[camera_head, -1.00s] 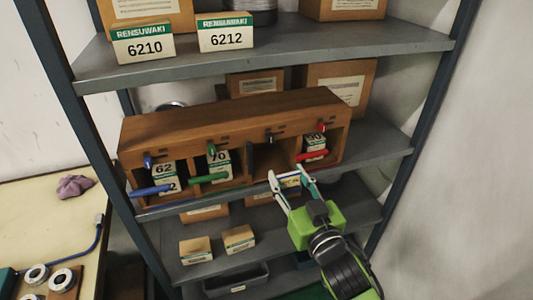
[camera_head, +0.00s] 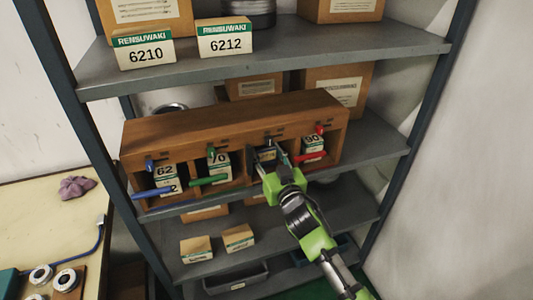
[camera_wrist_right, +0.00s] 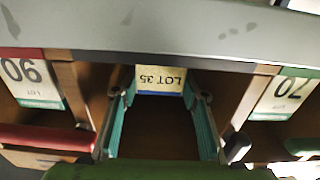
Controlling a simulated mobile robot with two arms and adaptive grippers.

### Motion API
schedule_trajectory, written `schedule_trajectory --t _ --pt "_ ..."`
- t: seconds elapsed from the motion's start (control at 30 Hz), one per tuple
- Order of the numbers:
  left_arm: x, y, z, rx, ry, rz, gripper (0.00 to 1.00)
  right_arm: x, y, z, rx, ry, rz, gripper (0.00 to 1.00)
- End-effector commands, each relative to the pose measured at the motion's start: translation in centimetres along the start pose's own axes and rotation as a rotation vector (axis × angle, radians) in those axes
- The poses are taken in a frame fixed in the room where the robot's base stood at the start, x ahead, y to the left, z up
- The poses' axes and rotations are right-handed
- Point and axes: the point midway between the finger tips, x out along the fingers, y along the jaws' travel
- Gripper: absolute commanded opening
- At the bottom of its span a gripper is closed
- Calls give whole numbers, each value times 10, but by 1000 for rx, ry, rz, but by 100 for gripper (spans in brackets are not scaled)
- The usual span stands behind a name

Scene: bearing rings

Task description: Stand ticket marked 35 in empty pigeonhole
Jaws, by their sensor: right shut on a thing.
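A wooden pigeonhole rack (camera_head: 225,127) stands on the middle shelf. Its compartments hold tickets marked 62 (camera_head: 165,172), 70 (camera_head: 219,160) and 90 (camera_head: 313,143); the third from the left holds no standing ticket of its own. My right gripper (camera_head: 265,153) reaches into that third compartment, shut on the ticket marked LOT 35 (camera_wrist_right: 161,79). In the right wrist view the ticket appears upside down between the green fingers, with a blue edge. Its lower part and how deep it sits cannot be told. My left gripper is not in view.
Coloured bars, blue (camera_head: 152,194), green (camera_head: 209,181) and red (camera_head: 309,157), stick out before the filled compartments. Wooden dividers stand close on both sides of my right gripper. Boxes marked 6210 (camera_head: 145,50) and 6212 (camera_head: 225,39) stand on the shelf above.

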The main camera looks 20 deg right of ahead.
Motion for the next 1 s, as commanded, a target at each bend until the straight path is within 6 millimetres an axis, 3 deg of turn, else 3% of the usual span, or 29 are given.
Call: schedule_trajectory --t 0.4,0.43,0.83,1.0 --pt "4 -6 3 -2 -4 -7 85 0 0 6 1 2 -1 18" --pt "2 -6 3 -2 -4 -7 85 0 0 5 1 2 -1 47" --pt "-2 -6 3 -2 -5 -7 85 0 0 0 -1 2 -1 47" --pt "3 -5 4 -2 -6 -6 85 -23 0 4 0 -1 -1 47"
